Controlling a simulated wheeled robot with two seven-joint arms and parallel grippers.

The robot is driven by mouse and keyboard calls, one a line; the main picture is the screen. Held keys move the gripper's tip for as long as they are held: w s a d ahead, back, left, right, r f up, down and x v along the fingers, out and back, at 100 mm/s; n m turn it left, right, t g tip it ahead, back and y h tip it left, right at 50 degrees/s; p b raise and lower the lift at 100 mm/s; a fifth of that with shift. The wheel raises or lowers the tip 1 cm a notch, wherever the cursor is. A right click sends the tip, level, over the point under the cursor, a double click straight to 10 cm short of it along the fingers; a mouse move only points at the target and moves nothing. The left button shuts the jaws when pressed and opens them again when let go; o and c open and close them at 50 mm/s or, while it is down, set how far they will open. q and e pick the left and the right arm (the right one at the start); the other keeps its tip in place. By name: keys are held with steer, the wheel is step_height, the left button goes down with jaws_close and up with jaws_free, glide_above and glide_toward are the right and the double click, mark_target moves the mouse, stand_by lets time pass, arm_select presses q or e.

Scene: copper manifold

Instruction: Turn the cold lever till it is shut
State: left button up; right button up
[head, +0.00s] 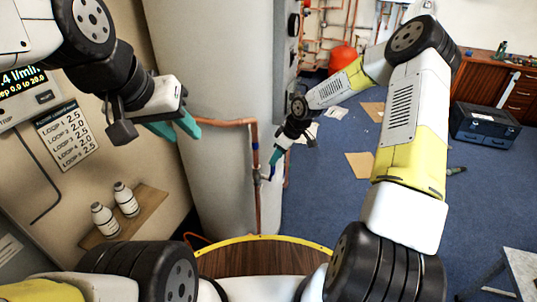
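A copper pipe (257,205) runs vertically in front of the large pale cylinder, with a small grey valve (262,175) on it. The cold lever cannot be clearly made out; a small blue part shows at the valve, partly hidden by my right gripper. My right gripper (274,164) has its teal fingertips pointing down at the valve, very close to it; contact and finger gap are too small to tell. My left gripper (180,131) is left of the pipe, with its two teal fingers apart and nothing between them.
A large pale cylinder (215,75) stands behind the pipe. Two white bottles (126,200) (104,220) stand on a wooden shelf (150,205) at left. A chart (68,138) hangs above. Blue floor (325,210) with cardboard pieces and a dark toolbox (485,122) lies right.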

mark_target(273, 171)
steer(key=x, duration=0.7)
steer(key=shift+f, duration=0.25)
jaws_close()
stand_by(1.1)
